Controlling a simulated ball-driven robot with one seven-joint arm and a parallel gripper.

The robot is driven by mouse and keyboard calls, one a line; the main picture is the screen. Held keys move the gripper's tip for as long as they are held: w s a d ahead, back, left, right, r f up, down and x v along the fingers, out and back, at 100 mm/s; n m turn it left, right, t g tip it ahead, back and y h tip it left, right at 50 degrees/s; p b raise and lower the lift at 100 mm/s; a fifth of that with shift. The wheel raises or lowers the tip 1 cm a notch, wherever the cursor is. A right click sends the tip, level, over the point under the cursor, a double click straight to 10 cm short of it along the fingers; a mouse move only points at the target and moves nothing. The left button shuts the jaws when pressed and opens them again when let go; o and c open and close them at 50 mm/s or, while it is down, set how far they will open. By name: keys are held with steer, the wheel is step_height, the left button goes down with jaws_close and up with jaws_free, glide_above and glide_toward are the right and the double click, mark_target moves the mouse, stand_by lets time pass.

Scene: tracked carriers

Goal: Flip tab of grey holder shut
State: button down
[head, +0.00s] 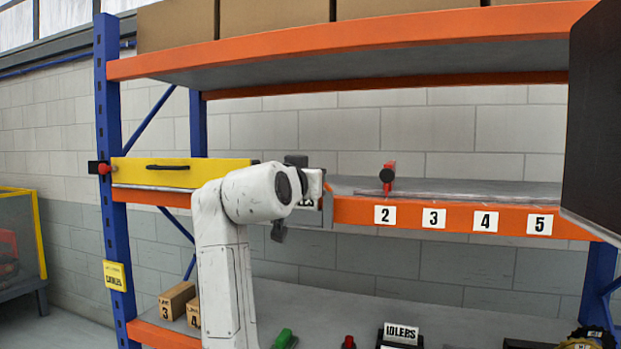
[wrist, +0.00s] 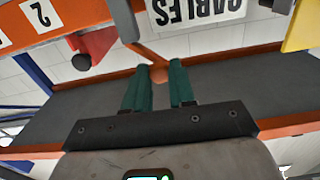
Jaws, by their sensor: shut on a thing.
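My gripper (wrist: 160,75) shows in the wrist view with two green fingers closed on a small orange tab (wrist: 159,74). A thin orange strip runs from the tab up to the left. A white CABLES label (wrist: 198,12) is above the fingers, upside down. In the head view my white arm stands before the shelf and hides most of the gripper. A grey holder (head: 327,208) with part of a white label shows just right of my wrist, at the shelf's front edge. A bit of orange tab (head: 328,187) shows at its top. The tab's exact angle is unclear.
A red clamp-like piece (head: 388,176) stands on the shelf to the right and also shows in the wrist view (wrist: 95,44). A yellow panel (head: 180,172) is at the left. Numbered labels line the orange beam (head: 460,216). A dark panel (head: 595,110) blocks the far right.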

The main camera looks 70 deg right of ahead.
steer(key=shift+w+n, duration=0.1)
steer(key=shift+n, duration=0.2)
steer(key=shift+w+f+n+p, duration=0.2)
steer(key=shift+f+n+p, duration=0.35)
steer(key=shift+n, duration=0.9)
steer(key=shift+w+f+n+p, duration=0.25)
steer(key=shift+n+p, duration=0.35)
steer(key=shift+n, duration=0.9)
steer(key=shift+w+f+n+p, duration=0.1)
steer(key=shift+f+n+p, duration=0.45)
steer(key=shift+n, duration=0.9)
steer(key=c, duration=0.9)
jaws_free()
steer(key=shift+c, duration=0.2)
steer(key=a+b, duration=0.3)
steer(key=a, duration=0.8)
steer(key=shift+s, duration=0.4)
